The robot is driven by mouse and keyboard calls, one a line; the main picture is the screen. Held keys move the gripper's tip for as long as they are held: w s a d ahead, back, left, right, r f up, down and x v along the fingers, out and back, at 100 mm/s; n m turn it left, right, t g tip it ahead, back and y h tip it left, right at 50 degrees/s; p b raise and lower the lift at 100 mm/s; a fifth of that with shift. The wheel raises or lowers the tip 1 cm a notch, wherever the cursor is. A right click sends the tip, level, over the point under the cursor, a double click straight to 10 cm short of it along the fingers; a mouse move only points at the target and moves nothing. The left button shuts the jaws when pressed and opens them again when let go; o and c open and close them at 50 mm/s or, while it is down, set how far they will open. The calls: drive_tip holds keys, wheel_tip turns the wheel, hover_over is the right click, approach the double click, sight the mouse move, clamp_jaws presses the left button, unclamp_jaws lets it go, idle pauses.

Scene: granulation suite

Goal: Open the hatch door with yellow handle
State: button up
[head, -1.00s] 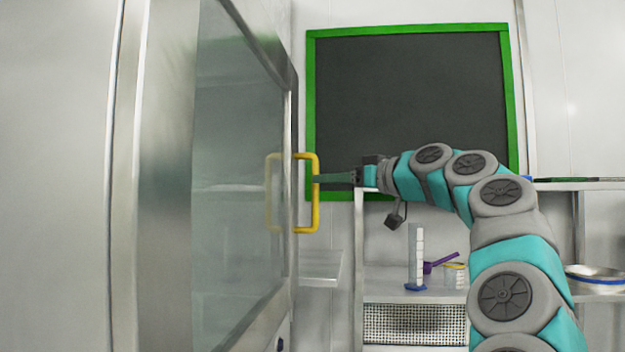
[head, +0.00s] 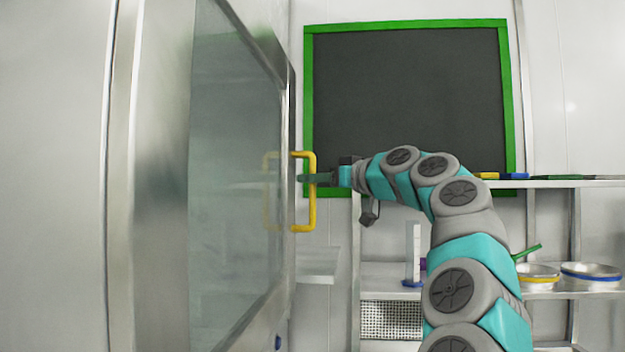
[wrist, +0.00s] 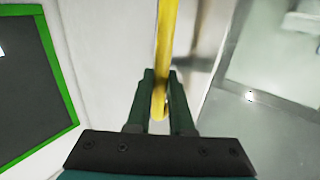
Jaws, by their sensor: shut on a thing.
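The hatch door (head: 228,180) is a metal-framed panel with a large glass window, seen at a steep angle on the left in the head view. Its yellow handle (head: 312,205) is an upright bar on the door's right side and reflects in the glass. My gripper (head: 303,178) reaches in from the right and is shut on the bar. In the wrist view the handle (wrist: 167,40) runs down between the two dark fingers (wrist: 160,92). I cannot tell whether the door stands slightly ajar.
A green-framed dark board (head: 405,105) hangs on the back wall. Behind my arm, a shelf (head: 390,288) holds a measuring cylinder (head: 413,255) and pans (head: 590,275). A higher shelf (head: 560,183) carries long tools. Pale wall (head: 50,180) borders the door on the left.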

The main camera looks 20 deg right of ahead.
clamp_jaws()
idle(0.7)
